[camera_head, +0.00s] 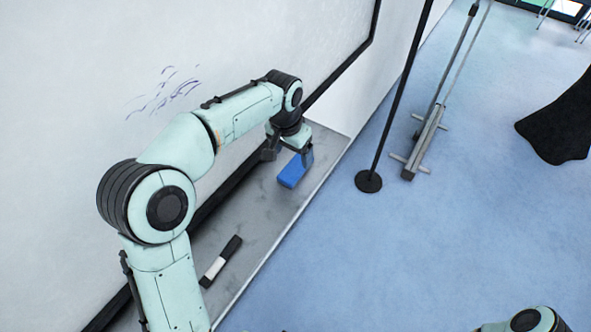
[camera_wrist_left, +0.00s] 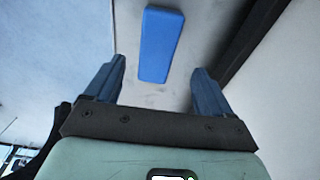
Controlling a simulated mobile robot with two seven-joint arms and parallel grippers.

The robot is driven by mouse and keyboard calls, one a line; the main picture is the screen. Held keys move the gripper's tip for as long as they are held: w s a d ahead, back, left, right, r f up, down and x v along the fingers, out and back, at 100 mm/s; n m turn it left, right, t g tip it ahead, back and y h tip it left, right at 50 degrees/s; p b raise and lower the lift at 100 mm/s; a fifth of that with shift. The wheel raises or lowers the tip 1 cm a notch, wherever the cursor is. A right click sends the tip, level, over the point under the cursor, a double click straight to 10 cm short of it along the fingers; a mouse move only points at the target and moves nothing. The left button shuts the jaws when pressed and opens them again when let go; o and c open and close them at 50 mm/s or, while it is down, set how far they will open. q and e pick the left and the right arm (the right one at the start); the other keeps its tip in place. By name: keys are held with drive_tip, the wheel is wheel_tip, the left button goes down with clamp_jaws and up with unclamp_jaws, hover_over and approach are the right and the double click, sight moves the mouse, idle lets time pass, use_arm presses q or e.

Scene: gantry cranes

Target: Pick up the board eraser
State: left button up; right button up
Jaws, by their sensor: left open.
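The board eraser (camera_head: 292,172) is a blue block lying on the grey ledge below the whiteboard in the head view. It also shows in the left wrist view as a long blue block (camera_wrist_left: 160,45), ahead of the fingertips and between their lines. My left gripper (camera_head: 289,158) is over the far end of the eraser in the head view and covers part of it. In the left wrist view its two fingers (camera_wrist_left: 156,78) are spread apart with nothing between them. My right gripper is not visible; only a piece of arm shows at the bottom right.
A black-and-white marker (camera_head: 221,262) lies on the ledge (camera_head: 262,212) nearer to me. The whiteboard (camera_head: 130,60) with dark scribbles rises on the left. A black pole on a round base (camera_head: 369,182) and a metal stand (camera_head: 425,142) stand on the blue floor.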

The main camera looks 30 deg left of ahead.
sight(296, 166)
use_arm(q)
drive_tip(key=f, duration=0.3)
drive_tip(key=w+f, duration=0.1)
drive_tip(key=f, duration=0.1)
drive_tip(key=shift+d+f, duration=0.2)
drive_tip(key=shift+f, duration=0.15)
drive_tip(key=c, duration=1.1)
